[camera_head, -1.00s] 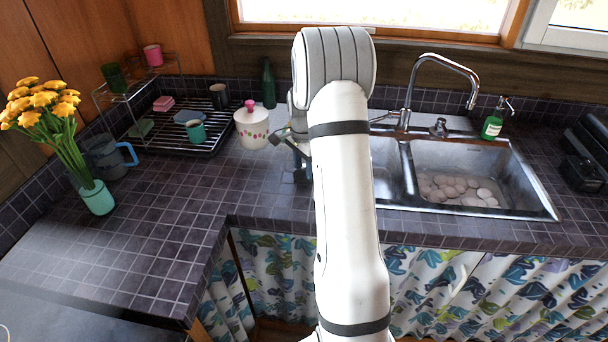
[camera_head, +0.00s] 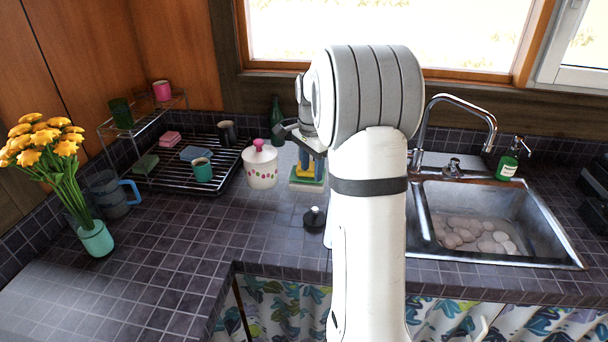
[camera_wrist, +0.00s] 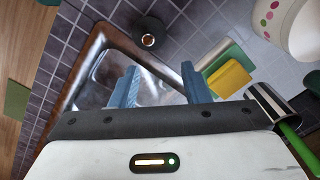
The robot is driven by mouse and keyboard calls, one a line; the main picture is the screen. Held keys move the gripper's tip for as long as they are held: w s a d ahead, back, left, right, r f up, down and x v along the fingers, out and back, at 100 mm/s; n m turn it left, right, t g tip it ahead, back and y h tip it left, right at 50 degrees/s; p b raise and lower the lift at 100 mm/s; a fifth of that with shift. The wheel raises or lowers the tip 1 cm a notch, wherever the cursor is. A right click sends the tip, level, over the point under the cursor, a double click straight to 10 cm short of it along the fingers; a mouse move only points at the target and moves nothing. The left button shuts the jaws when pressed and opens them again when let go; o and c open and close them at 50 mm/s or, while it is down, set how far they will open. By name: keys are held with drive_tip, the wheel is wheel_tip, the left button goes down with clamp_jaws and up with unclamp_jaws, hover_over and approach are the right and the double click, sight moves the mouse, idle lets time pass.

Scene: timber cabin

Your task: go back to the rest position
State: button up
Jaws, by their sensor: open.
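My gripper (camera_wrist: 160,86) is open and empty in the wrist view, its two blue fingers spread above the counter and sink edge. In the head view my gripper (camera_head: 310,160) is partly hidden beside my white arm, with its blue finger in front of the yellow and green sponges. The yellow sponge (camera_wrist: 229,78) and green sponge (camera_wrist: 219,57) lie to the right of the fingers in the wrist view. A black stopper-like object (camera_head: 315,219) stands on the counter below the gripper; it also shows in the wrist view (camera_wrist: 149,36).
The sink (camera_head: 510,264) with several pale round stones and the tall faucet (camera_head: 460,98) are at the right. A white dotted pot (camera_head: 261,168), a dish rack (camera_head: 225,172) and a flower vase (camera_head: 96,239) stand at the left. The left counter front is clear.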

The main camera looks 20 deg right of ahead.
drive_tip(key=w+f, duration=0.2)
drive_tip(key=w, duration=0.2)
drive_tip(key=s+a+r+n+t, duration=0.1)
drive_tip(key=s+a+r+n, duration=0.5)
drive_tip(key=s+a, duration=0.45)
drive_tip(key=s+a+f+n+t, duration=0.1)
drive_tip(key=s+a+n, duration=0.2)
drive_tip(key=s+n, duration=0.2)
drive_tip(key=s+a+f+n, duration=0.1)
drive_tip(key=s+a+n, duration=0.2)
drive_tip(key=s, duration=0.9)
drive_tip(key=shift+f+n+t, duration=0.35)
drive_tip(key=shift+n+t, duration=0.05)
drive_tip(key=shift+n, duration=0.5)
